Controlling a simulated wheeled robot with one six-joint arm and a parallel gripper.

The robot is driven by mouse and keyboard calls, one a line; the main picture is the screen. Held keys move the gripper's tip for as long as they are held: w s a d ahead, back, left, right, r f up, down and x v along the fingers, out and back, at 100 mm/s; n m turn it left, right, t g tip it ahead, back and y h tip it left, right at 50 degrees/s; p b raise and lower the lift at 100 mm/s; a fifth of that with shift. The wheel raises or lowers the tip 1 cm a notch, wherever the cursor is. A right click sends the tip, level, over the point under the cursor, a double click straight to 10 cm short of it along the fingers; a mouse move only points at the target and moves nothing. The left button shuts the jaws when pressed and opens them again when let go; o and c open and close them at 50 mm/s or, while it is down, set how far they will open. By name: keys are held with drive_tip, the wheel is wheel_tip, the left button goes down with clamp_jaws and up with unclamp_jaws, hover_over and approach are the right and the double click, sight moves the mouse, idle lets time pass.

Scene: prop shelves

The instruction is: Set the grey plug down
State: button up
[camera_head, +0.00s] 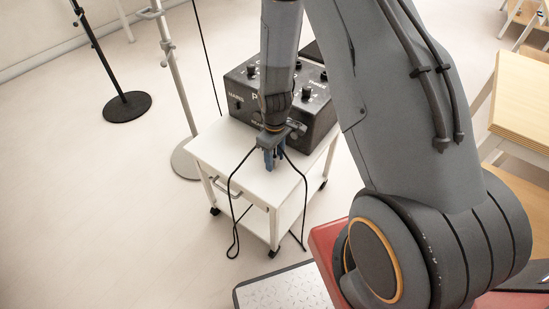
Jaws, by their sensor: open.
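My gripper (273,163) points down over the front part of a white cart top (225,153). Its blue fingers are open, at or just above the surface; I cannot tell which. Thin black cables (297,169) come out on both sides by the fingers and hang in loops over the cart's front edge. I cannot make out the grey plug; it is tiny or hidden at the fingers, where the cables meet. Whether it touches the cart top is not visible.
A black box with knobs (240,97) stands on the cart behind my gripper. A pale stand (175,70) is left of the cart, and a black stand base (127,106) is farther left. A wooden table (520,105) is at right. Floor at left is free.

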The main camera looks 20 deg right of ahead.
sight(275, 155)
wheel_tip(275, 155, up, 12)
drive_tip(key=shift+f+b, duration=0.25)
drive_tip(key=shift+b, duration=0.05)
drive_tip(key=s+r+m, duration=0.7)
drive_tip(key=s+r, duration=0.8)
drive_tip(key=s, duration=0.2)
drive_tip(key=shift+d+r+m, duration=0.3)
drive_tip(key=shift+d+r, duration=0.05)
drive_tip(key=shift+s+a+r, duration=0.1)
drive_tip(key=shift+a+r+p, duration=0.15)
drive_tip(key=shift+a+p, duration=0.25)
